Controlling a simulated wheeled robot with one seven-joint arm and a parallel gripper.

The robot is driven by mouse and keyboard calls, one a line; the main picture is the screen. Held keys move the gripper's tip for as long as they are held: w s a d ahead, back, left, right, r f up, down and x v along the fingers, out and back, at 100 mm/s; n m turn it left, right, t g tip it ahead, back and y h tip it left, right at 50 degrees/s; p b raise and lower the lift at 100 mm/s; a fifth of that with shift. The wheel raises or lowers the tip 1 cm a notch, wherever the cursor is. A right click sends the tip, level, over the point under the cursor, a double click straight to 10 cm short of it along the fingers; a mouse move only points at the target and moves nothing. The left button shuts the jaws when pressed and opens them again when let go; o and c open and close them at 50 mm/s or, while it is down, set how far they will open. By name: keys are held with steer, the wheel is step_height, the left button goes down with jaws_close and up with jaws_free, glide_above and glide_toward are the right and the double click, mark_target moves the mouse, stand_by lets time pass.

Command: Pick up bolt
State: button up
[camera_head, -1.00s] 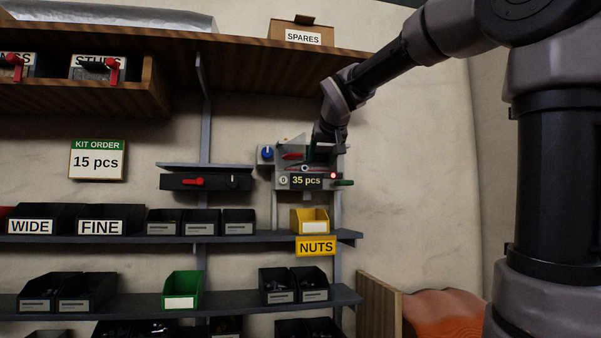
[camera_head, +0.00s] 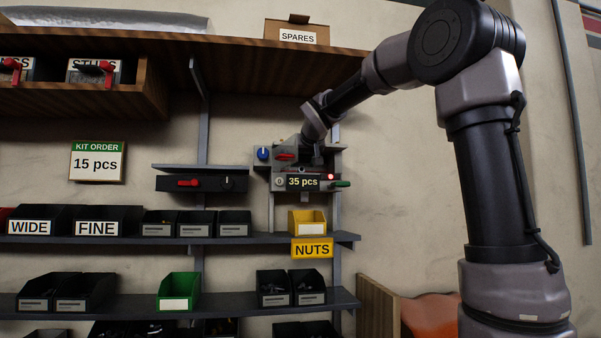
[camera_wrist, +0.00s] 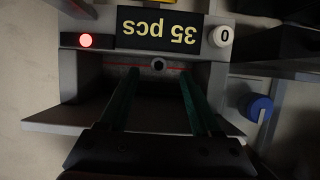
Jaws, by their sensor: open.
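No bolt can be made out for certain in either view. My gripper (camera_wrist: 157,78) is open, with two green fingers spread apart in the wrist view, which shows the scene upside down. The fingers reach into the recess of a grey counting unit with a "35 pcs" display (camera_wrist: 158,29).
The unit has a red light (camera_head: 331,176), a blue knob (camera_head: 263,154) and a white "0" button (camera_head: 279,182). A yellow NUTS bin (camera_head: 307,222) stands below. A green bin (camera_head: 179,291) and several black bins line the shelves. The wooden shelf (camera_head: 230,45) runs above.

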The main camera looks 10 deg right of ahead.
mark_target(302, 168)
steer(key=x, duration=0.3)
steer(key=shift+w+d+f, duration=0.1)
jaws_close()
steer(key=shift+r, duration=0.4)
steer(key=shift+r, duration=0.35)
